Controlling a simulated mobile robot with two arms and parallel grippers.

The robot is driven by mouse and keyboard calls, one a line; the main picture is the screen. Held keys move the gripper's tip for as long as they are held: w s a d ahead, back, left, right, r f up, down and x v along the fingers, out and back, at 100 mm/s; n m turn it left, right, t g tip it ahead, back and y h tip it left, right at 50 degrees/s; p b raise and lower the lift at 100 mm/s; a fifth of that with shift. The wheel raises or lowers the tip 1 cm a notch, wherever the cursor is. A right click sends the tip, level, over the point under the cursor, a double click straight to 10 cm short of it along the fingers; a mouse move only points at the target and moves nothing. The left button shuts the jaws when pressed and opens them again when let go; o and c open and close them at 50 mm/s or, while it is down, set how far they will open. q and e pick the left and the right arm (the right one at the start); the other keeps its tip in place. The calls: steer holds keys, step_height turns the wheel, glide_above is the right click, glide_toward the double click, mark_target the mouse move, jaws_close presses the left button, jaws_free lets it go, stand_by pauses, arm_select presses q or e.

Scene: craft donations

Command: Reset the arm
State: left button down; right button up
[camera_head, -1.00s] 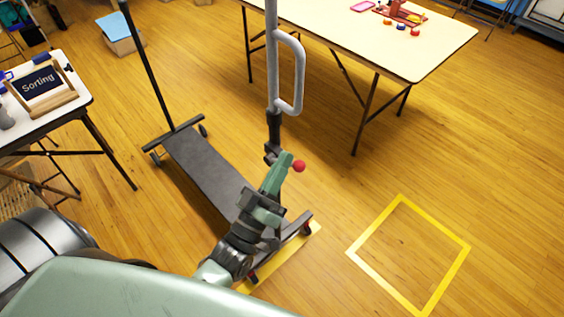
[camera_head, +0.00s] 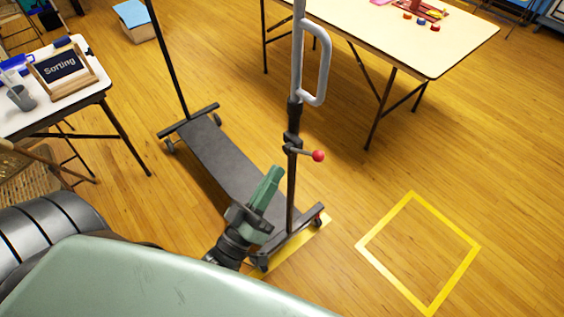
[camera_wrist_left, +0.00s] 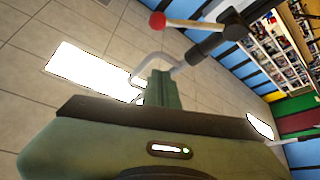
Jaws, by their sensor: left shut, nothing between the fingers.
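My left gripper (camera_head: 274,172) is shut and empty, its green fingers pointing up and away from me in the head view. It is in front of the dark cart (camera_head: 220,160), just left of the cart's near upright post. That post has a grey loop handle (camera_head: 317,65) and a small lever with a red ball knob (camera_head: 318,156). The fingers look apart from the lever. In the left wrist view the shut fingers of the left gripper (camera_wrist_left: 163,75) show below the red knob (camera_wrist_left: 157,21), against the ceiling. My right gripper is not in view.
A folding table (camera_head: 400,45) with small craft items stands at the back right. A smaller table (camera_head: 85,98) with a "Sorting" sign (camera_head: 61,68) stands at the left. A yellow taped square (camera_head: 375,262) lies on open floor at the right.

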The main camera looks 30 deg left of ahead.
arm_select(q)
steer(key=shift+s+a+f, duration=0.1)
steer(key=shift+s, duration=0.25)
